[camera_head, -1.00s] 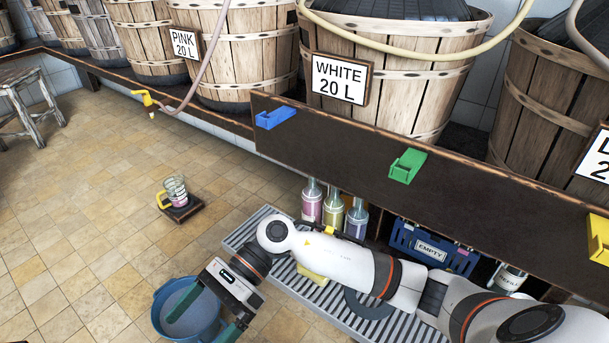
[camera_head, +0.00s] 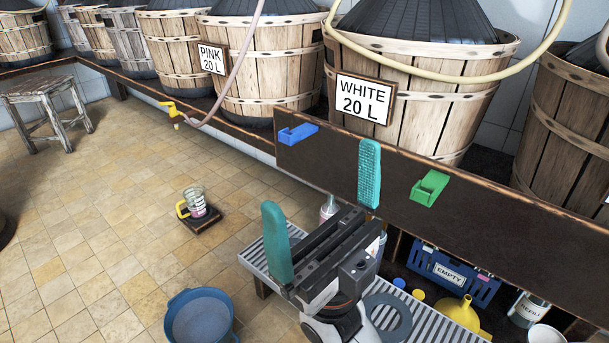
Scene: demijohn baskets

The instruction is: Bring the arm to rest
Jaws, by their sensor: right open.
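My right gripper (camera_head: 322,213) stands close to the camera in front of the shelf board, its two teal fingers pointing up and spread wide apart. Nothing is between the fingers. Its grey body and wrist hide part of the slatted bench and most of the bottles behind. The rest of that arm is out of view below. My left gripper is not in view.
A blue bucket (camera_head: 199,318) stands on the floor at left, and a jug (camera_head: 195,201) sits on a small dark stand. A slatted bench (camera_head: 262,267), yellow funnel (camera_head: 460,312) and blue "EMPTY" crate (camera_head: 485,289) are near the gripper. Tiled floor at left is mostly clear.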

